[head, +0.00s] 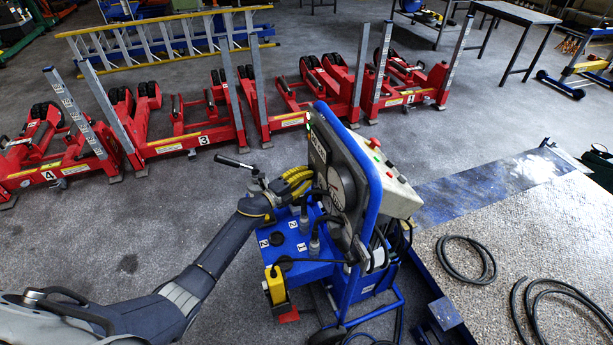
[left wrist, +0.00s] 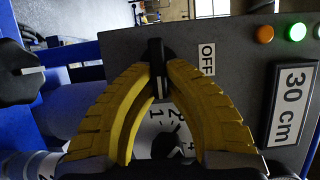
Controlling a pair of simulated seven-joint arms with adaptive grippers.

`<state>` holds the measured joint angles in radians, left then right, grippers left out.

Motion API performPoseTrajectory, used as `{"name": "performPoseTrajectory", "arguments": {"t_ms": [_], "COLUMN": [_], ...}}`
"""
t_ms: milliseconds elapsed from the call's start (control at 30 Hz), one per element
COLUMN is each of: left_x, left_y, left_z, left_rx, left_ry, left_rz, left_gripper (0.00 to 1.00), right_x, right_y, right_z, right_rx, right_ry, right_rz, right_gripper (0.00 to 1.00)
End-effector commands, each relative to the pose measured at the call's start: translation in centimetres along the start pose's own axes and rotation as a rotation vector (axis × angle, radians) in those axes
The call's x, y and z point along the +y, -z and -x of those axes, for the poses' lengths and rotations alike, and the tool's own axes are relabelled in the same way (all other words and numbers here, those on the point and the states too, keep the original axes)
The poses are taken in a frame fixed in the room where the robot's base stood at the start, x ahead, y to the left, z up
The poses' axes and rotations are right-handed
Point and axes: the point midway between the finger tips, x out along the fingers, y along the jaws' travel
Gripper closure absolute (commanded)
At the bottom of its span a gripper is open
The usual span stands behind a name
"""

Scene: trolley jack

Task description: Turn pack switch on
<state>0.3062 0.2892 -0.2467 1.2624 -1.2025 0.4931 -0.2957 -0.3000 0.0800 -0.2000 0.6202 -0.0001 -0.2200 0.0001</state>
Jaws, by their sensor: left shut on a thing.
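The pack switch is a black lever knob (left wrist: 156,52) on the dark grey control panel (left wrist: 120,48) in the left wrist view. A white OFF label (left wrist: 208,60) is beside it. My left gripper (left wrist: 158,85) has its yellow fingers closed around the knob, partly hiding it. In the head view my left gripper (head: 299,179) reaches the panel side of the blue cart (head: 290,235), and the knob is hidden there. A green light (left wrist: 296,32) glows on the panel, next to a duller orange light (left wrist: 264,34). My right gripper is not in view.
A round numbered dial (left wrist: 165,132) and a 30 cm label (left wrist: 292,103) are on the panel. A grey box with buttons (head: 398,187) is behind it. Red numbered jacks (head: 195,138) stand beyond, and hoses (head: 466,260) lie at right.

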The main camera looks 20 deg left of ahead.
Motion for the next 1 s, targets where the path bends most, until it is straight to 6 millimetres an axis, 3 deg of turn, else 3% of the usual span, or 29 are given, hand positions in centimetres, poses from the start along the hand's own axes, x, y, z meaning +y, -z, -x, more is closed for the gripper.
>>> {"name": "performPoseTrajectory", "arguments": {"t_ms": [400, 433, 633, 1000], "left_x": [0.06, 0.06, 0.04, 0.06], "left_y": [-0.02, -0.02, -0.01, -0.03], "left_z": [0.00, 0.00, 0.00, 0.75], "left_rx": [-0.001, -0.001, 0.000, 0.000], "left_ry": [0.000, 0.000, 0.000, 0.000], "left_rz": [-0.006, -0.006, -0.005, -0.006], "left_gripper": [1.00, 0.86, 0.64, 0.64], "right_x": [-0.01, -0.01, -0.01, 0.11], "right_y": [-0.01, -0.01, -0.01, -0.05], "right_z": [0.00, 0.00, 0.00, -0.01], "right_rx": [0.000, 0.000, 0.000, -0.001], "right_ry": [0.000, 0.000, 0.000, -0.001], "right_rz": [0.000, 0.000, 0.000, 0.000], "right_gripper": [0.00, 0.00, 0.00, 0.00]}}
